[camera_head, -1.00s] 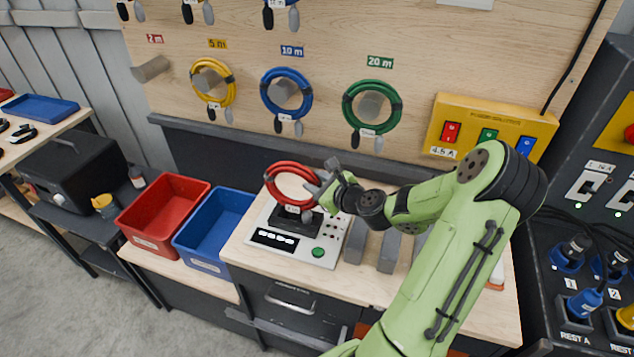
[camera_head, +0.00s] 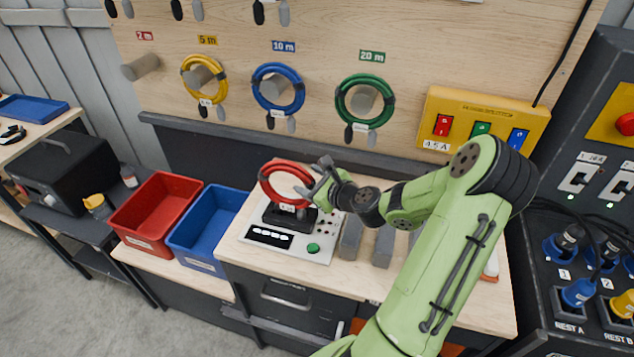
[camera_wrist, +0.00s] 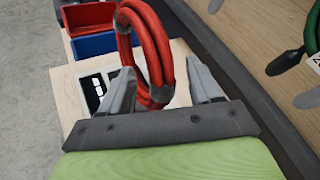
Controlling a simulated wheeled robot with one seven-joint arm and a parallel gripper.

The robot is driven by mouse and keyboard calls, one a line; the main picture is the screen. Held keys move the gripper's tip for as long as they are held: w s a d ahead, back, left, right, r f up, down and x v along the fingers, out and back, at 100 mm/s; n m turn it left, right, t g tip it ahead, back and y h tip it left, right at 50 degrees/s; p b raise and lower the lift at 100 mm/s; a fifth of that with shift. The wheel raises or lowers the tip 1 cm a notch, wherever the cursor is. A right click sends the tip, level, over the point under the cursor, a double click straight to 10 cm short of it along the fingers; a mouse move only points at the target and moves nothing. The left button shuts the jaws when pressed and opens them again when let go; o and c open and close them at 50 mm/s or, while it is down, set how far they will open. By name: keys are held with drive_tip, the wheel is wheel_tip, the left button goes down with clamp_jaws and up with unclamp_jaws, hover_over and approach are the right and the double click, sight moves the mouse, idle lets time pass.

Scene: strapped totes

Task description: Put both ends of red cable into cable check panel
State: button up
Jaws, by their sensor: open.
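The coiled red cable (camera_head: 272,190) stands upright at the cable check panel (camera_head: 284,244), over its dark block (camera_head: 290,216). A white tag hangs on the coil's lower part. The panel has a small display and a green button (camera_head: 313,248). My gripper (camera_head: 322,184) is at the right side of the coil. In the wrist view the red coil (camera_wrist: 151,50) rises between the two grey fingers (camera_wrist: 161,88), which are apart with space beside it. Whether the cable ends are in the panel is hidden.
A red bin (camera_head: 150,212) and a blue bin (camera_head: 207,226) stand left of the panel. Grey blocks (camera_head: 383,247) stand to its right. Yellow, blue and green coils hang on the wooden board behind. A yellow box (camera_head: 480,122) with switches is at the right.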

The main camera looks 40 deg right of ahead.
drive_tip(key=d+v, duration=0.1)
drive_tip(key=v, duration=1.4)
drive_tip(key=shift+s+a, duration=0.25)
drive_tip(key=shift+a, duration=0.2)
drive_tip(key=shift+r, duration=0.1)
drive_tip(key=w+a+f+n+g+y, duration=0.25)
drive_tip(key=a+n+g, duration=0.45)
drive_tip(key=a+n, duration=0.85)
drive_tip(key=s+a+r+n+g+h, duration=0.1)
drive_tip(key=s+a+r+n, duration=0.8)
drive_tip(key=n, duration=0.7)
drive_tip(key=shift+s+r, duration=0.25)
drive_tip(key=shift+s, duration=0.6)
